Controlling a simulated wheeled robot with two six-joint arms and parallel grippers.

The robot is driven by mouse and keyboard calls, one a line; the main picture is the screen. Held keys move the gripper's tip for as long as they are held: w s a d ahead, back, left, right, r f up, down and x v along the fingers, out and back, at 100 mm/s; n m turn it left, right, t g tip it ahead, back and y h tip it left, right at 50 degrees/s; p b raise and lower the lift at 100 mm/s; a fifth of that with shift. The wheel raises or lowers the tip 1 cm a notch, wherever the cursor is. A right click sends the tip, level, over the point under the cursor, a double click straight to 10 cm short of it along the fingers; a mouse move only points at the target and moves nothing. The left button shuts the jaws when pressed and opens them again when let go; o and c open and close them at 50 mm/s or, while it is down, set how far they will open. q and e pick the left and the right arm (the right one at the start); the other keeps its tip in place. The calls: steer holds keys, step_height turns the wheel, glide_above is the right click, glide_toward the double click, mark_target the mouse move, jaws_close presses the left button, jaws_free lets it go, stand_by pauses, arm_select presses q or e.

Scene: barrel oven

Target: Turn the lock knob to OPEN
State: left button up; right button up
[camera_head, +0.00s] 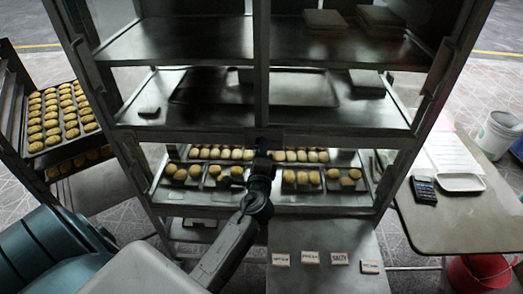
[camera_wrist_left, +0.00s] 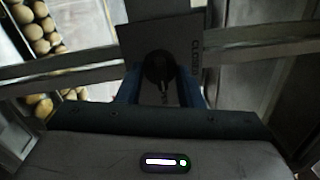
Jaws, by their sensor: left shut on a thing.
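My right gripper is not in view.
The metal oven rack (camera_head: 185,42) has trays of round buns (camera_head: 180,173) behind its bars. A tray rack (camera_head: 65,120) stands at the left. A table (camera_head: 470,215) with a calculator (camera_head: 424,191) is at the right. Small labelled cards (camera_head: 310,257) lie on the front surface.

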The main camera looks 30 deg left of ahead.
arm_select(q)
steer(key=o, duration=0.7)
steer(key=shift+r, duration=0.35)
steer(key=shift+o, duration=1.4)
steer(key=shift+a, duration=0.15)
steer(key=b+v, duration=0.4)
steer(key=v, duration=0.6)
steer(key=shift+s+f, duration=0.3)
